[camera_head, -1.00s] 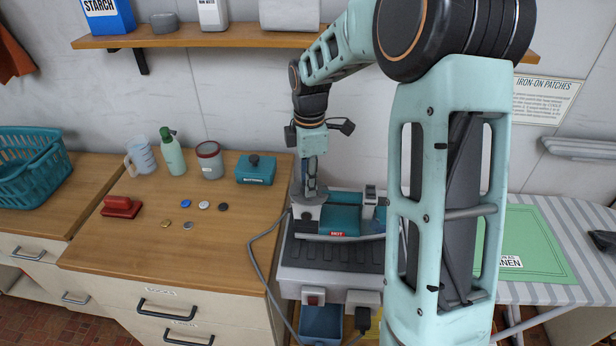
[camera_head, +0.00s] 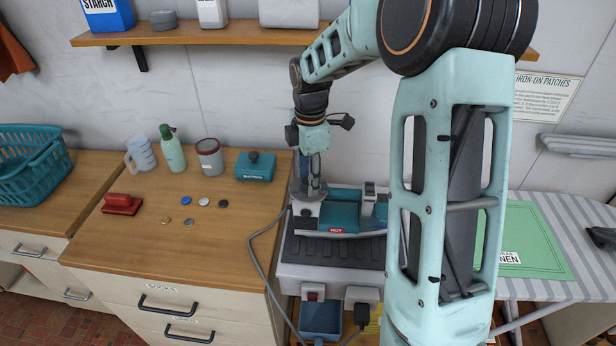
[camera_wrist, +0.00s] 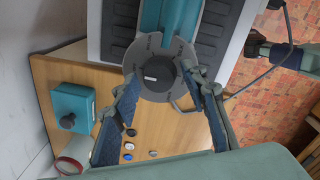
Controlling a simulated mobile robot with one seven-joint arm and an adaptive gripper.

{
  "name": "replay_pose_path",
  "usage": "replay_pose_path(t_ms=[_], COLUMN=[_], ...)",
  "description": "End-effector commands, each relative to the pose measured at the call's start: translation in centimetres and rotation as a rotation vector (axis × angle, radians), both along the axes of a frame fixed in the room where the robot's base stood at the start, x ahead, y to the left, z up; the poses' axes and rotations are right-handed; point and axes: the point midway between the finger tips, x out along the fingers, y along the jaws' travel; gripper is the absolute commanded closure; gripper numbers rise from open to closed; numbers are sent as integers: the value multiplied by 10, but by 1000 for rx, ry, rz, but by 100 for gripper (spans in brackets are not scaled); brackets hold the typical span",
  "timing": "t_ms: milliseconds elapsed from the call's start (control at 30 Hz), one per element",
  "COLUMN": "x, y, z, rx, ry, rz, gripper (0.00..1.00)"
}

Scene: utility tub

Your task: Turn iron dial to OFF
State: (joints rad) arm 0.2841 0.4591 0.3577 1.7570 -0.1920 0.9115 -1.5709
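The iron (camera_head: 345,215), teal and grey with a red "HOT" label, lies on a grey ribbed stand (camera_head: 330,252). In the head view my gripper (camera_head: 314,185) points down at the disc end of the iron, and the knob is largely hidden there.
A teal box (camera_head: 255,167), mug (camera_head: 209,158), spray bottle (camera_head: 172,150), red brush (camera_head: 122,204) and several buttons (camera_head: 203,201) stand on the wooden counter. A grey cord (camera_head: 258,262) hangs beside the stand. The ironing board (camera_head: 560,240) is at right, a shelf (camera_head: 200,38) above.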

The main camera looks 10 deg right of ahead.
Motion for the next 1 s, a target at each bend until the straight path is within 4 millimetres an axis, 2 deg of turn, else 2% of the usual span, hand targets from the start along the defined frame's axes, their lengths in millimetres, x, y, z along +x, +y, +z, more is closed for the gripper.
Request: replay_pose_path(t_ms=[367, 467, 800, 1000], x=[0, 0, -3, -5], y=[1, 0, 0, 0], z=[5, 17, 88, 114], rx=[0, 1, 1, 0], ry=[-2, -4, -4, -3], rz=[0, -1, -1, -1], gripper=[55, 55, 55, 55])
